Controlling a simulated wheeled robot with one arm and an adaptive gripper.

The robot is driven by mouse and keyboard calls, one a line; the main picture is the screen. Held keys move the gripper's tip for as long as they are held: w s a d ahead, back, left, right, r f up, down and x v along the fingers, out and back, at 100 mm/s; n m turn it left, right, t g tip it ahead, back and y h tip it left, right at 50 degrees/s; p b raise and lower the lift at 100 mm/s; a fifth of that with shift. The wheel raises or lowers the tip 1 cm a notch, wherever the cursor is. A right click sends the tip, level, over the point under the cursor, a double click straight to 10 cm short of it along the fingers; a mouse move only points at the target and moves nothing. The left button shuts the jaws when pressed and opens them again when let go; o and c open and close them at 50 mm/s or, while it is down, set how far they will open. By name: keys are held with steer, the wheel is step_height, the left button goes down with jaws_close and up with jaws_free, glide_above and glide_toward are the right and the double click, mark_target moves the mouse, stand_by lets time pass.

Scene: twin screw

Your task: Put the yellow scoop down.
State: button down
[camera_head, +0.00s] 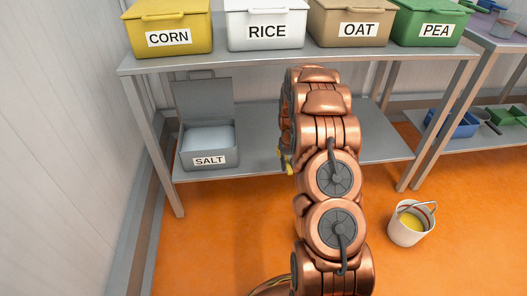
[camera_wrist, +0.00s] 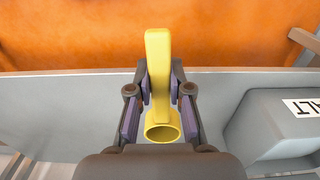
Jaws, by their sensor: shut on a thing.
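In the wrist view the yellow scoop (camera_wrist: 158,55) is held between the two fingers of my gripper (camera_wrist: 160,88). Its handle points up the picture, past the shelf's front edge toward the orange floor, and its round cup is at the near end. In the head view my copper arm hides most of my gripper and the scoop; only a small yellow part (camera_head: 286,163) shows at the arm's left side, in front of the lower shelf (camera_head: 255,158). Whether the scoop touches the shelf, I cannot tell.
The open grey SALT box (camera_head: 209,160) stands on the lower shelf left of my arm; it also shows right of the scoop in the wrist view (camera_wrist: 262,125). CORN (camera_head: 170,20), RICE (camera_head: 266,12), OAT and PEA boxes stand above. A white bucket (camera_head: 408,228) is on the floor.

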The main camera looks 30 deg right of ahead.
step_height(320, 180, down, 3)
steer(key=d+b, duration=0.1)
steer(key=d, duration=0.1)
steer(key=b, duration=0.5)
glide_above(269, 158)
steer(key=shift+f, duration=0.7)
step_height(269, 158, down, 4)
steer(key=shift+r+b, duration=0.2)
steer(key=shift+b, duration=1)
steer(key=shift+r, duration=0.1)
steer(key=c, duration=1.1)
jaws_free()
